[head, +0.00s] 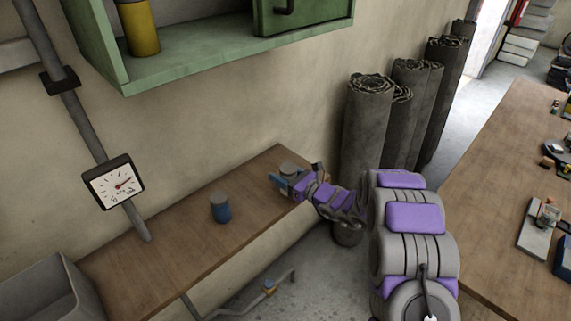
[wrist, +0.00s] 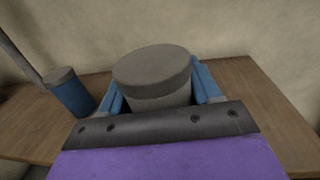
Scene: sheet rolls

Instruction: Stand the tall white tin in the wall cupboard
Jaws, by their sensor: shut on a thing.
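The tall white tin (wrist: 160,98) looks pale grey, with a darker grey lid, and stands upright between my blue fingers in the wrist view. Its top also shows in the head view (head: 289,168), at the far right part of the wooden wall bench (head: 172,232). My gripper (head: 291,181) is shut on it, one finger on each side, as the wrist view (wrist: 159,88) also shows. The tin's lower part is hidden, so I cannot tell whether it touches the bench. The green wall cupboard (head: 185,68) is above the bench at upper left; its left part is open, its right part has a door.
A yellow tin (head: 143,40) stands at the cupboard's left. A blue tin (head: 221,210) stands on the bench left of my gripper. A gauge (head: 113,182) on a pipe rises at left, near a grey bin (head: 45,295). Tall sheet rolls (head: 365,125) stand behind my arm.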

